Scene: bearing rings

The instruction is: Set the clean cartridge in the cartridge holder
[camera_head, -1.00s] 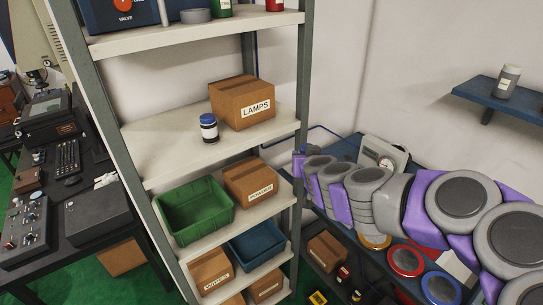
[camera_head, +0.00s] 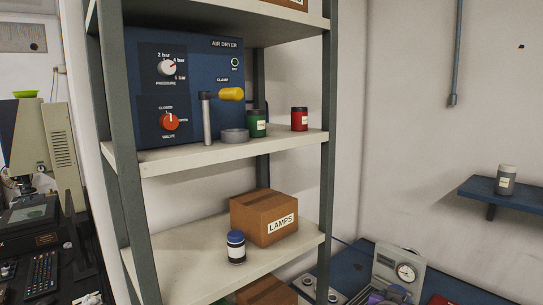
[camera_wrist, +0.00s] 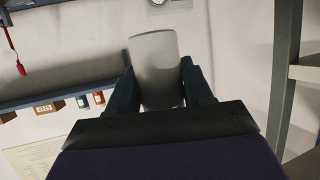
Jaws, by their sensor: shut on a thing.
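My gripper (camera_wrist: 157,72) shows in the wrist view, its two dark jaws shut on a plain light grey cylinder (camera_wrist: 156,58), which looks like the cartridge. The cylinder's lower end is hidden behind the jaws and the gripper body. The jaws do not show in the head view. In the head view a blue air dryer (camera_head: 215,75) stands on the upper shelf. In front of it are a grey post (camera_head: 207,118) with a yellow clamp handle (camera_head: 231,94) and a low grey round cup (camera_head: 235,136), which appears to be the cartridge holder. The cup looks empty.
A green jar (camera_head: 257,125) and a red jar (camera_head: 299,120) stand right of the cup. The shelf below holds a LAMPS box (camera_head: 264,216) and a blue-capped jar (camera_head: 236,250). Metal uprights (camera_head: 328,150) flank the shelves. A gauge device (camera_head: 397,268) sits lower right.

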